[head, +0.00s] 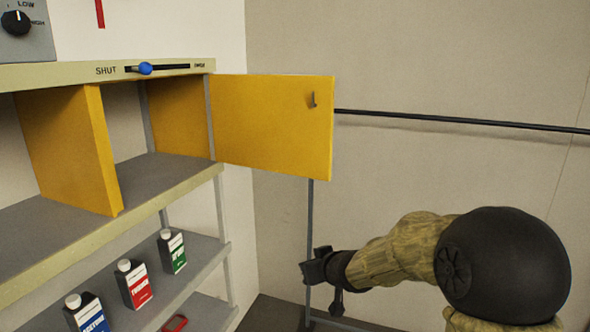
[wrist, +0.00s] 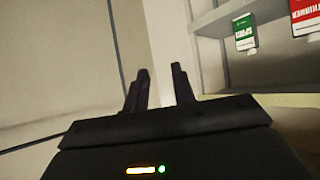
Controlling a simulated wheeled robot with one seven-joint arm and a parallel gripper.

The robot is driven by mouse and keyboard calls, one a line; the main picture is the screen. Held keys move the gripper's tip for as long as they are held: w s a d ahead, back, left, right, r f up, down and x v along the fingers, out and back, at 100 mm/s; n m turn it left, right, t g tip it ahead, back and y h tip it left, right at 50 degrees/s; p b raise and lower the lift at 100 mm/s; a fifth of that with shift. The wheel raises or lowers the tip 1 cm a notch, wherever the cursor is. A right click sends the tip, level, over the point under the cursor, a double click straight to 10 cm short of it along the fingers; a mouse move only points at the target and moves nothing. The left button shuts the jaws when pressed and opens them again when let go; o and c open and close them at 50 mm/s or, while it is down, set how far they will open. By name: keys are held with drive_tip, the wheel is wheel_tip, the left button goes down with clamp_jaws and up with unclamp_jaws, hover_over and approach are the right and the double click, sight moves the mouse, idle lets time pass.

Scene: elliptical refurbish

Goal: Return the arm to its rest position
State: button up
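My gripper (head: 318,270) is at the end of my arm, low and right of the shelf unit in the head view. It is in the air in front of the wall, apart from the shelves and below the open yellow door. In the wrist view my gripper (wrist: 161,68) shows two dark fingers with a clear gap between them. It is open and nothing is held. My arm reaches in from the lower right of the head view.
An open yellow door (head: 270,125) sticks out from the shelf unit above my gripper. Blue (head: 87,312), red (head: 134,284) and green (head: 173,252) labelled bottles stand on the lower shelf. A dark horizontal rail (head: 450,119) runs along the wall. The space right of the shelves looks free.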

drive_tip(key=s+d+f+m+g+h+b, duration=0.1)
drive_tip(key=s+d+f+g, duration=0.1)
drive_tip(key=s, duration=0.6)
drive_tip(key=s+d+f+m+g+h+b, duration=0.1)
drive_tip(key=s+d+f+m+g+h, duration=0.1)
drive_tip(key=s+d+f, duration=0.3)
drive_tip(key=s+d+f+m+g+h+b, duration=0.1)
drive_tip(key=s+d+f+m+g, duration=0.1)
drive_tip(key=s+f, duration=0.5)
drive_tip(key=s+d+g, duration=0.1)
drive_tip(key=s, duration=0.5)
drive_tip(key=shift+d+g+b, duration=0.3)
drive_tip(key=shift+g+b, duration=0.05)
drive_tip(key=shift+g, duration=0.05)
drive_tip(key=shift+f, duration=0.1)
drive_tip(key=shift+w, duration=0.15)
